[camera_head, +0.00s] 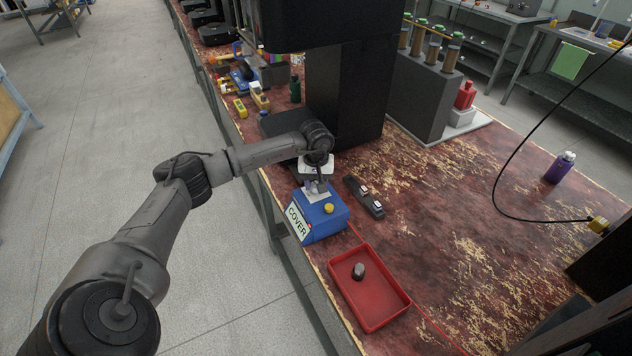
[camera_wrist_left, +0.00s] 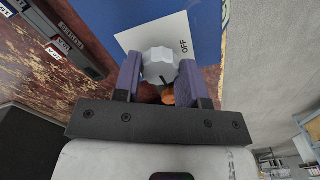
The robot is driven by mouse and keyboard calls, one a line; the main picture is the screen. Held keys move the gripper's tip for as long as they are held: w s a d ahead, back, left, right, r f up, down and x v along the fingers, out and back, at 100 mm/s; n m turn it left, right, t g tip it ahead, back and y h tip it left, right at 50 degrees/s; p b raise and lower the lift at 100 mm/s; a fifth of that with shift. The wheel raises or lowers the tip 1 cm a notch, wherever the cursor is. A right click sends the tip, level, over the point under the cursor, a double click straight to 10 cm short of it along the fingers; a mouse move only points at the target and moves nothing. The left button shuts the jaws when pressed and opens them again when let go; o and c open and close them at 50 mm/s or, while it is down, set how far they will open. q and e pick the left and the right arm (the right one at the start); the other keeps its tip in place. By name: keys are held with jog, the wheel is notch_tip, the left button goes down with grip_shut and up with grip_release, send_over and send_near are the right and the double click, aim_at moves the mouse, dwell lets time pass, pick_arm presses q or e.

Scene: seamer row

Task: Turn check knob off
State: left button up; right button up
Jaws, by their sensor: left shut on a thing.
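The blue box (camera_head: 322,222) with a white COVER label stands at the near edge of the worn red bench. In the left wrist view, a pale grey faceted knob (camera_wrist_left: 159,65) sits on the box's white plate (camera_wrist_left: 196,30), which is marked OFF beside the knob. My left gripper (camera_wrist_left: 160,75) is shut on the knob, one finger on each side. In the head view, the left gripper (camera_head: 318,187) comes down on the box top and hides most of the knob. The dark line on the knob points away from the OFF mark. My right gripper is not in view.
A yellow button (camera_head: 329,208) is on the box top. A dark strip with switches (camera_head: 364,197) lies right of the box. A red tray (camera_head: 345,306) holding a grey piece is nearer. A black machine (camera_head: 350,90) stands behind. The bench's right part is mostly clear.

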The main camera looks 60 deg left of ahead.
pick_arm(q)
jog(key=n+p, duration=0.2)
jog(key=n, duration=0.2)
jog(key=shift+r, duration=0.15)
jog(key=n+p, duration=0.2)
jog(key=n, duration=0.2)
jog(key=shift+n+p, duration=0.4)
jog(key=n+p, duration=0.1)
jog(key=n, duration=0.1)
jog(key=shift+n, duration=0.4)
jog(key=n+p, duration=0.2)
jog(key=n, duration=0.1)
jog(key=shift+n, duration=0.4)
jog(key=shift+n+p, duration=0.4)
jog(key=shift+n, duration=0.4)
jog(key=o, duration=0.9)
